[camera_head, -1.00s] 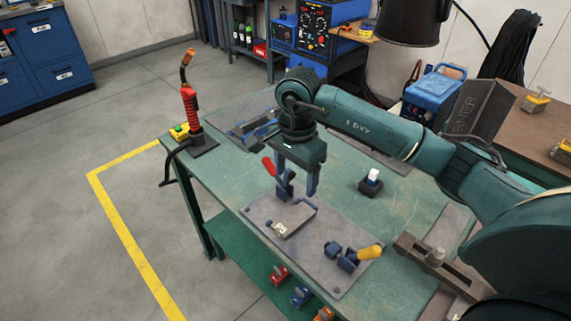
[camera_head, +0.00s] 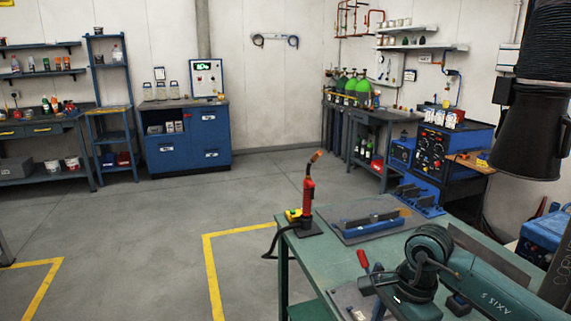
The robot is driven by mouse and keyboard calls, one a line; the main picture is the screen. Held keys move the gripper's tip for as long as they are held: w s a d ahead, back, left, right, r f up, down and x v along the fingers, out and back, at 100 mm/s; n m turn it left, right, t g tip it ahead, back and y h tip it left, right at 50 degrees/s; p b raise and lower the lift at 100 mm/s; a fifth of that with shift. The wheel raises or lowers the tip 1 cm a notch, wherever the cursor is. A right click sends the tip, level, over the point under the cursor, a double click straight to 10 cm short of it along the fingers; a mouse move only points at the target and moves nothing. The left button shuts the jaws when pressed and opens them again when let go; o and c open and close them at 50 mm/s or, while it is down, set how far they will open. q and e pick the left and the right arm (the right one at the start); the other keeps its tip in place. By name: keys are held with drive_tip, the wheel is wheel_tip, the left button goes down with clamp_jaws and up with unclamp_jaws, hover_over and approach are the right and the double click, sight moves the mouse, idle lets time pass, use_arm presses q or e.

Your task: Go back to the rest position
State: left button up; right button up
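My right arm (camera_head: 490,290) comes in from the right, low over the green welding table (camera_head: 325,265). Its gripper (camera_head: 385,290) hangs near the bottom edge of the view, above the grey fixture plate (camera_head: 345,298). The fingers are mostly hidden or cut off, so I cannot tell whether they are open or shut. A red clamp handle (camera_head: 363,260) stands just left of the gripper. My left gripper is not in view.
A red welding torch (camera_head: 308,192) stands upright at the table's left corner. A blue fixture (camera_head: 370,223) lies on a grey plate at the table's far side. A blue cabinet (camera_head: 187,140) stands at the back wall. Grey floor (camera_head: 130,235) is clear at left.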

drive_tip(key=s+a+f+m+g+y, duration=0.1)
drive_tip(key=s+a+f+g+y, duration=0.15)
drive_tip(key=a+y, duration=0.45)
drive_tip(key=s+a+r+m+t+y+p, duration=0.1)
drive_tip(key=s+a+r+m+t+y, duration=0.3)
drive_tip(key=a+r+m+t+y, duration=0.7)
drive_tip(key=w+d+f+m+t+h+p, duration=0.1)
drive_tip(key=d+f+m+t+h, duration=0.35)
drive_tip(key=m, duration=1.05)
drive_tip(key=w+d+f+m+t+h, duration=0.2)
drive_tip(key=d+f+m+t+h, duration=0.3)
drive_tip(key=m, duration=1)
drive_tip(key=s+d+f+m+g+h, duration=0.1)
drive_tip(key=s+f+m+g+h, duration=0.2)
drive_tip(key=s+f+m, duration=0.2)
drive_tip(key=s+d+f+m+g+h, duration=0.2)
drive_tip(key=s+f+m+g+h, duration=0.2)
drive_tip(key=f+m, duration=0.3)
wheel_tip(320, 180, down, 2)
drive_tip(key=shift+s+d+f+m, duration=0.3)
drive_tip(key=shift+s+m, duration=0.1)
drive_tip(key=shift+s, duration=0.45)
